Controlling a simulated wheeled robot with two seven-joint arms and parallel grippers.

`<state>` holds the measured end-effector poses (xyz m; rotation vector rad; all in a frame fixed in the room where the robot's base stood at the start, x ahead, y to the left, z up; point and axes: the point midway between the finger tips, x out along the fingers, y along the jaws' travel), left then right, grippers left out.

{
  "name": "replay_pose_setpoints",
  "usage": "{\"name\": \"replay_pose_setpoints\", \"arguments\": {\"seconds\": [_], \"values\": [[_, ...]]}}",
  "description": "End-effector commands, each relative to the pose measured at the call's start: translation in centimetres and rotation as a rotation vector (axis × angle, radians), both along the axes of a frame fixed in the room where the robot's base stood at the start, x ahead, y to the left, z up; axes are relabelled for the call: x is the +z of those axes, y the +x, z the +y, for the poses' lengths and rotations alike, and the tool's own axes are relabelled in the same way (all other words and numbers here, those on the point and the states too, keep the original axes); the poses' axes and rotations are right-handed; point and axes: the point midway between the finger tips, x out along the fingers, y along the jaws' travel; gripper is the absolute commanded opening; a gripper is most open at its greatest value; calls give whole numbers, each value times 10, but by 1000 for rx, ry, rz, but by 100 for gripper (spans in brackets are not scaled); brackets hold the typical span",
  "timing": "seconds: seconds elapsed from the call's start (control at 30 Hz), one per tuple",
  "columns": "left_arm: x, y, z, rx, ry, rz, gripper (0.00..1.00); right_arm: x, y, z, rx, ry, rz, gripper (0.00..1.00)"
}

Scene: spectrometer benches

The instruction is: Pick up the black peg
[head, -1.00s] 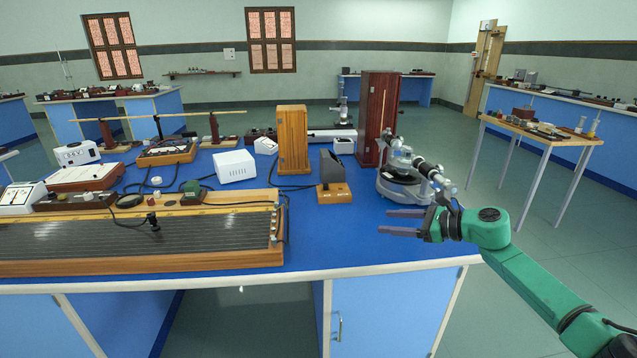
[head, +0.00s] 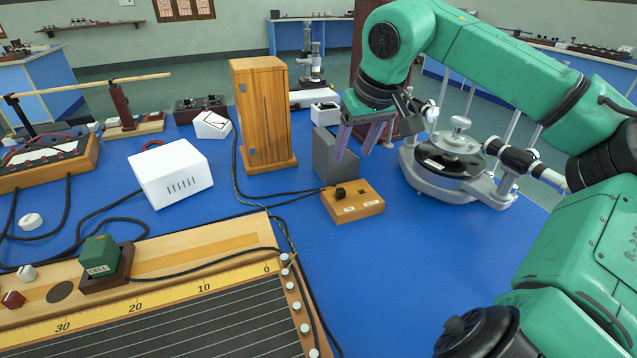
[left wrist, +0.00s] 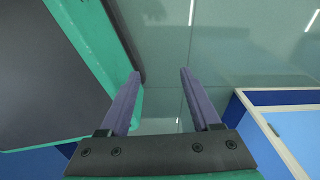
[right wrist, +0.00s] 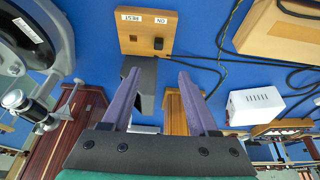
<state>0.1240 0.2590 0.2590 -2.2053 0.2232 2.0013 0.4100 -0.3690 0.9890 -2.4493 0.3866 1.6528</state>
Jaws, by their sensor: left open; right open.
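The black peg (head: 340,193) stands upright in a small wooden block (head: 368,208) with two white labels, at the end by the label ON. The other label reads REST. The peg also shows in the right wrist view (right wrist: 158,43), with a dark cable beside it. My left gripper (left wrist: 160,73) is open and empty above the floor, outside the head view.
The grey box (head: 330,155) stands right behind the block. A tall wooden box (head: 262,115) is at its left, a spectrometer (head: 455,165) at its right. A white box (head: 170,173) and a long wire board (head: 200,325) lie left. Blue tabletop is clear in front of the block.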

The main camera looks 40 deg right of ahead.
Motion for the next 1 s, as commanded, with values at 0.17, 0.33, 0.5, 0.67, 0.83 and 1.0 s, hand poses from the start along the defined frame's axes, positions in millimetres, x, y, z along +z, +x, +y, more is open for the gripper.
{"name": "replay_pose_setpoints", "arguments": {"seconds": [0.17, 0.33, 0.5, 0.67, 0.83, 1.0], "values": [[-6, -14, 1, 1, 2, 22, 64, -39, 13, -4, 2, 5, 6, 60], [-7, -20, 2, 2, 3, 33, 64, -74, 28, -9, 0, 7, 3, 60], [-5, -12, 1, 1, 2, 21, 64, -95, 36, -12, -1, 7, 4, 60], [-3, -6, 1, 1, 1, 9, 64, -124, 47, -17, -2, 7, 5, 60], [-3, -6, 1, 1, 1, 9, 64, -132, 52, -18, -1, 7, 0, 60], [-3, -6, 1, 1, 1, 10, 64, -132, 51, -18, -1, 7, 0, 41]]}}
